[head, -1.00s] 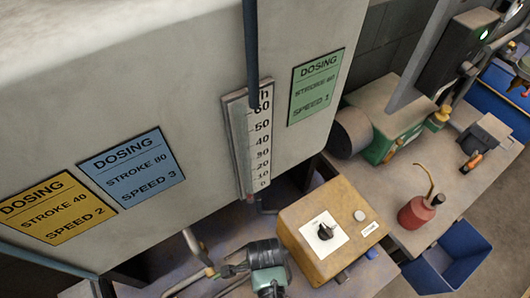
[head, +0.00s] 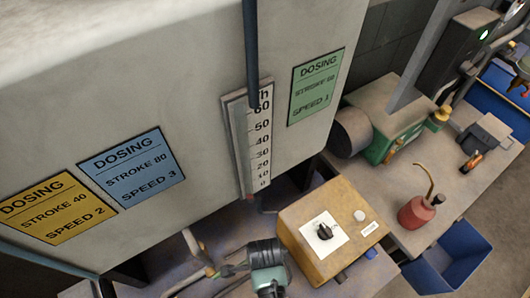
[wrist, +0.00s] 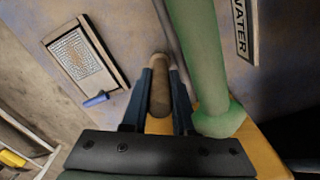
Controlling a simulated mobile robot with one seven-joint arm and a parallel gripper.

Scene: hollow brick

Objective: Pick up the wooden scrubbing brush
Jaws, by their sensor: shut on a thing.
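In the wrist view, my gripper (wrist: 159,90) has its two dark blue fingers on either side of a brown, rounded, wooden-looking piece, apparently the scrubbing brush (wrist: 159,95). The fingers are shut on it. Its pale far end shows at the fingertips; any bristles are hidden. In the head view, my gripper (head: 225,270) is low in the picture, left of the tan control box. The brush cannot be made out clearly there.
A green pipe (wrist: 200,55) runs close to the right finger in the wrist view. A framed panel (wrist: 80,55) and a blue-handled tool (wrist: 96,99) lie to the left. In the head view, the tan control box (head: 325,225) stands right of my gripper, below the large dosing cabinet (head: 200,110).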

